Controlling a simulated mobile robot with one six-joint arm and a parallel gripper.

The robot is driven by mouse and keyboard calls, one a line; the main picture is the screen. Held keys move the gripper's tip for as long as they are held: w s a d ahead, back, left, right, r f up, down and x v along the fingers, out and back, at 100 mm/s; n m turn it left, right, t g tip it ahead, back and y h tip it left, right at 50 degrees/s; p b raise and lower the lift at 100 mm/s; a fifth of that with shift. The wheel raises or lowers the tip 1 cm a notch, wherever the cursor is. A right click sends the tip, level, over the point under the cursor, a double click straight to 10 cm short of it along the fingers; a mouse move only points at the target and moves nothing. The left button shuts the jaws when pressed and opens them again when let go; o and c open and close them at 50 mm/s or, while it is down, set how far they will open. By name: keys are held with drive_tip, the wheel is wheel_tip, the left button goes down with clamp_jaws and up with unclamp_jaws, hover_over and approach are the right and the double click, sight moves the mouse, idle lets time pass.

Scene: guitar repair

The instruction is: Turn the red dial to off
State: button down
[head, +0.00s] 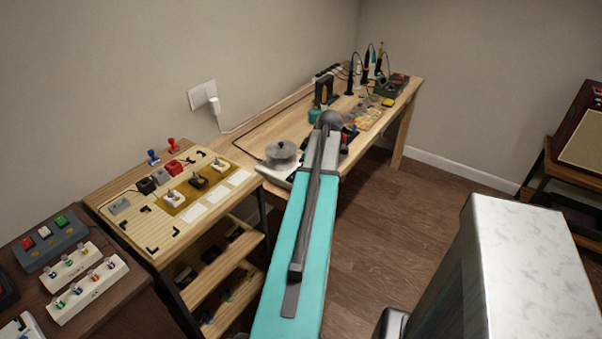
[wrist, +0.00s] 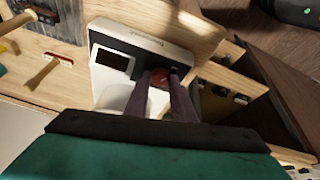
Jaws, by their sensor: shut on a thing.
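The red dial (wrist: 159,77) is on the front panel of a white device (wrist: 140,38) with a dark screen (wrist: 113,62), in the wrist view. My gripper (wrist: 164,82) has its two dark fingers on either side of the dial and is shut on it. The fingers cover part of the dial, and I cannot read its setting. In the head view the white device (head: 268,174) stands at the near end of the long workbench with a grey pot (head: 282,152) on top. My teal arm hides the dial and fingertips there.
The wooden workbench (head: 262,142) carries several tools towards its far end. A lower table (head: 128,208) with switches and stamps stands to its left, above open shelves (head: 222,262). Bare wooden floor (head: 372,235) lies to the right of the bench.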

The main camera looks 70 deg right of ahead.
drive_tip(key=shift+w+d+r, duration=0.1)
drive_tip(key=shift+w, duration=0.15)
drive_tip(key=c, duration=1.8)
unclamp_jaws()
drive_tip(key=shift+s, duration=0.1)
drive_tip(key=shift+s+r, duration=0.4)
drive_tip(key=shift+r, duration=0.15)
drive_tip(key=b+v, duration=0.2)
drive_tip(key=v, duration=1)
drive_tip(key=shift+r, duration=0.25)
drive_tip(key=shift+w, duration=0.1)
